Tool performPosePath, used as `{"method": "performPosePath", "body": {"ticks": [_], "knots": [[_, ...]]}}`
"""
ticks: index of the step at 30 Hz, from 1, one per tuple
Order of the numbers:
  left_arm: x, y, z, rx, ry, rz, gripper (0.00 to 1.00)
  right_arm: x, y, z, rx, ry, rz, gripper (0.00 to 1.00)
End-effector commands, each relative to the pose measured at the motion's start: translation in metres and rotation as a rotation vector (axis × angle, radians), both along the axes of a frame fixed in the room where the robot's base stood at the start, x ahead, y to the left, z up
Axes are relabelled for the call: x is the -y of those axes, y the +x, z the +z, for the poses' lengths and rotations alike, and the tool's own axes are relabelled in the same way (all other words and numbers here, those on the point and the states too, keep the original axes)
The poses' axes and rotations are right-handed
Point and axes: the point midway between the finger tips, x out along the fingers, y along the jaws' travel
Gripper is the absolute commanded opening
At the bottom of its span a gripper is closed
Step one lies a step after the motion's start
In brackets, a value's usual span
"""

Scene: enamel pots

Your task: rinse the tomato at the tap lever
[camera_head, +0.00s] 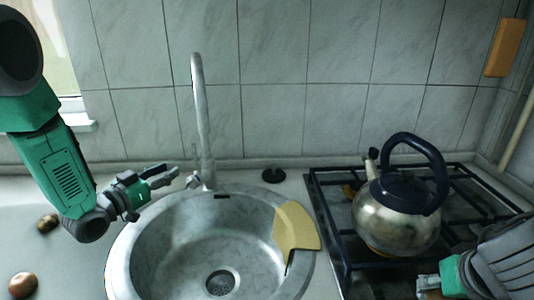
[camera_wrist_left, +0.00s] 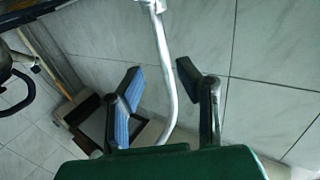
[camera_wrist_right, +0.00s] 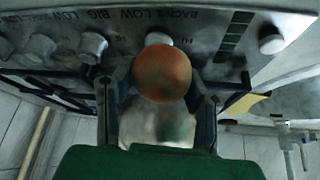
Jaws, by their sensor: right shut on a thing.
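The tomato (camera_wrist_right: 162,73), round and orange-red, sits between the fingers of my right gripper (camera_wrist_right: 160,85), which is shut on it. In the head view my right gripper (camera_head: 428,287) is at the bottom right, in front of the stove, and the tomato cannot be made out there. The tap (camera_head: 201,115) rises behind the sink, with its small lever (camera_head: 193,181) by the base. My left gripper (camera_head: 165,177) is open and empty, just left of the lever. The left wrist view shows its parted fingers (camera_wrist_left: 160,85) with the tap pipe (camera_wrist_left: 165,65) between them.
The round sink (camera_head: 160,245) is empty, with a yellow cloth (camera_head: 296,228) over its right rim. A kettle (camera_head: 397,215) stands on the stove (camera_head: 338,238) at right. Two round brownish items (camera_head: 47,223) (camera_head: 22,285) lie on the left counter. A black plug (camera_head: 273,175) lies behind the sink.

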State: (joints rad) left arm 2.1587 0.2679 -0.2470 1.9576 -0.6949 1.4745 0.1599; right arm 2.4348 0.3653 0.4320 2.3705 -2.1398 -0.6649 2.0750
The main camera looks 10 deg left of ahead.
Motion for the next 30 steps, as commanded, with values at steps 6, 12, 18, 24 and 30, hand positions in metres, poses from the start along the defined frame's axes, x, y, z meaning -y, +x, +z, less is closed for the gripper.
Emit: {"method": "performPosePath", "body": {"ticks": [6,12,18,24,30], "knots": [[0.016,0.041,0.001,0.003,0.001,-0.003,0.30,0.001,0.000,0.001,0.000,0.001,0.000,0.10],[0.029,0.076,0.001,0.002,0.003,-0.001,0.30,0.002,0.000,0.001,0.000,0.003,-0.001,0.10],[0.034,0.094,0.001,0.001,0.000,-0.001,0.30,0.000,0.000,0.001,0.000,0.000,0.000,0.10],[0.035,0.098,0.001,0.001,-0.001,0.000,0.30,0.000,0.000,0.002,0.001,0.000,0.000,0.10],[0.035,0.098,0.001,0.001,0.000,0.000,0.13,0.000,0.000,0.001,0.000,0.000,-0.001,0.10]]}}
